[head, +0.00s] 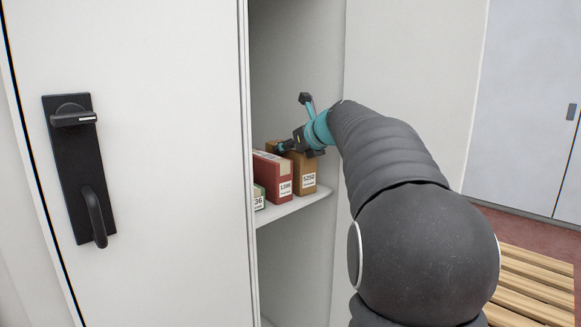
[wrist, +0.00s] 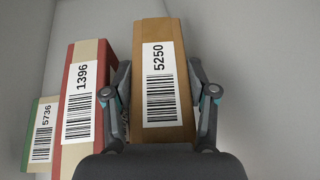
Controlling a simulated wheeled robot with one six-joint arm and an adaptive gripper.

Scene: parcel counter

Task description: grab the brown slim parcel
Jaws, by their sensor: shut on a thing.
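The brown slim parcel (head: 304,172) stands upright on a shelf in the cabinet, at the right end of a short row. It has a white label reading 5250. In the wrist view the brown parcel (wrist: 162,124) sits between the two fingers of my gripper (wrist: 160,100), one on each side. My gripper (head: 297,146) is shut on it near its top in the head view. The parcel's lower part shows resting at shelf level; the far side is hidden.
A red parcel (head: 272,178) labelled 1396 stands close on the left, beside my left finger. A green parcel (head: 259,198) is further left. The white cabinet door (head: 170,160) covers the left. The cabinet's side wall is at right, and a slatted wooden pallet (head: 530,285) lies lower right.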

